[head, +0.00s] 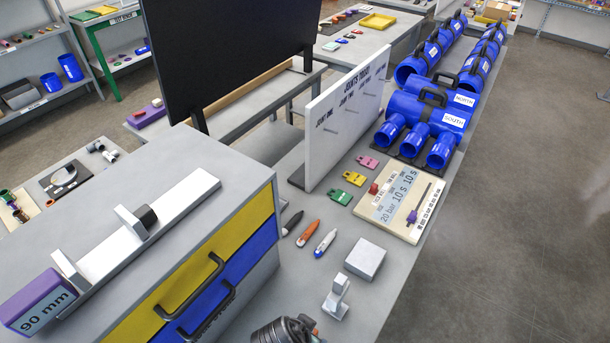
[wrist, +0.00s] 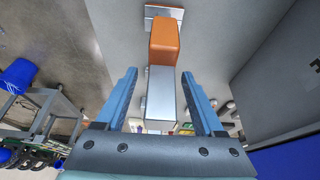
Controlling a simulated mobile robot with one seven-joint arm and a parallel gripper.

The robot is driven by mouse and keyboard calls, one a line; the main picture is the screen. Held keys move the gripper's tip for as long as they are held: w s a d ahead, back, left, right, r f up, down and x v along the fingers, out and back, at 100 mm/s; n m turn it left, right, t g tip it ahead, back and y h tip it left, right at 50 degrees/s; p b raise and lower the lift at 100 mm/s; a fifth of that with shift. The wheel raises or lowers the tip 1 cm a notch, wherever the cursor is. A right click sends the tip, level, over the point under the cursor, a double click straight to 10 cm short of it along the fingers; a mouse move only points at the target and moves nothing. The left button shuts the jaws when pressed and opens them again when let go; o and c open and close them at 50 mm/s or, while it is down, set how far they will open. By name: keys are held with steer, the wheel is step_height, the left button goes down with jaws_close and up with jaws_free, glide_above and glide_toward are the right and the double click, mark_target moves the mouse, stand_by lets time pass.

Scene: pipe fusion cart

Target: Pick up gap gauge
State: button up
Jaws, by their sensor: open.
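In the wrist view, my gripper (wrist: 160,72) is open, with one blue finger on each side of a silver block. This silver piece with an orange block at its far end, which I take for the gap gauge (wrist: 164,42), lies in line between and beyond the fingers. No finger is clearly touching it. A silver plate shows at its far end. In the head view, a small pale grey stand (head: 337,298) is on the bench near the bottom; I cannot tell if it is the same thing. A dark part of my arm shows at the bottom edge.
A grey block (head: 365,259) and several pens (head: 308,234) lie on the bench. The drawer cabinet (head: 232,225) stands close on the left, a white board (head: 345,115) behind. Blue pipe fittings (head: 428,115) and a labelled panel (head: 402,200) are farther back.

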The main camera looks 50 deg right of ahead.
steer(key=shift+c, duration=0.2)
jaws_close()
steer(key=shift+r, duration=0.1)
stand_by(1.0)
